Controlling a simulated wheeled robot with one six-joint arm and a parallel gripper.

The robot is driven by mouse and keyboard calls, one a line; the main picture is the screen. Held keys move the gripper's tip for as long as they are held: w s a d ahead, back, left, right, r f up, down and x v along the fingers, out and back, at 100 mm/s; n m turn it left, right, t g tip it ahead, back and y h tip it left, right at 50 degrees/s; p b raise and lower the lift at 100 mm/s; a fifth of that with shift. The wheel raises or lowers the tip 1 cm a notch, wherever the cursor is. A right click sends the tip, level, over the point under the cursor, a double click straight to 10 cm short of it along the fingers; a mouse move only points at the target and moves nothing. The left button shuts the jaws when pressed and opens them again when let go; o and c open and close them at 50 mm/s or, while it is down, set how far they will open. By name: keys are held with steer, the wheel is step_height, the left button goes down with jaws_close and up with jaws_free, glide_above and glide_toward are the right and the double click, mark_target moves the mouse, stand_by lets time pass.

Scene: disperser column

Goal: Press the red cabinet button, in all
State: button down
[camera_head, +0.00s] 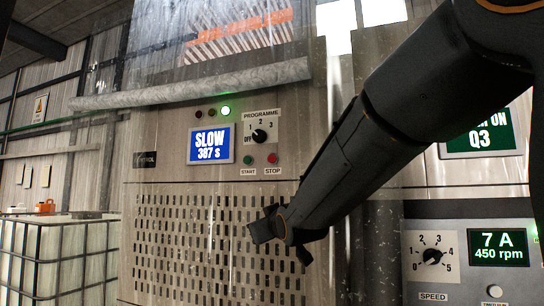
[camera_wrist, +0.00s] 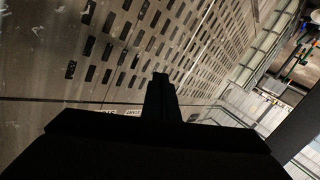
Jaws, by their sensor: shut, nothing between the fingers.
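The red button (camera_head: 272,158) sits on the cabinet's control panel above the label STOP, in the head view. A green button (camera_head: 248,160) sits just left of it, above the label START. The cabinet (camera_head: 160,230) has a perforated lower panel. My gripper (camera_head: 256,232) is in front of that perforated panel, below the buttons and a little left of the red one. In the wrist view, my gripper (camera_wrist: 160,82) shows as a dark shape with its fingers together and nothing between them. The perforated panel lies behind it, and I cannot see the red button there.
The cabinet screen (camera_head: 211,145) reads SLOW 387 S, with a lit green lamp (camera_head: 226,111) above it. The programme knob (camera_head: 260,135) is to its right. A speed panel (camera_head: 430,280) stands at the right. A caged white tank (camera_head: 60,260) stands at the left.

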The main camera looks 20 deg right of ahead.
mark_target(271, 158)
step_height(271, 158, up, 19)
steer(key=s+a+n+t+y+p, duration=0.1)
steer(key=n+t, duration=0.1)
steer(key=t, duration=0.2)
steer(key=shift+a+r+t+y+p, duration=0.15)
steer(key=shift+a+t+y+p, duration=0.15)
steer(key=shift+y+p, duration=0.1)
steer(key=shift+w+d+p, duration=0.5)
steer(key=shift+w+d, duration=0.35)
steer(key=shift+w, duration=0.3)
steer(key=shift+w+d+p, duration=0.45)
steer(key=shift+w+d, duration=0.45)
steer(key=shift+w, duration=0.25)
steer(key=shift+w+d+p, duration=0.5)
steer(key=shift+w+d, duration=0.35)
steer(key=shift+w, duration=0.3)
steer(key=shift+w, duration=0.1)
steer(key=shift+w+d, duration=0.25)
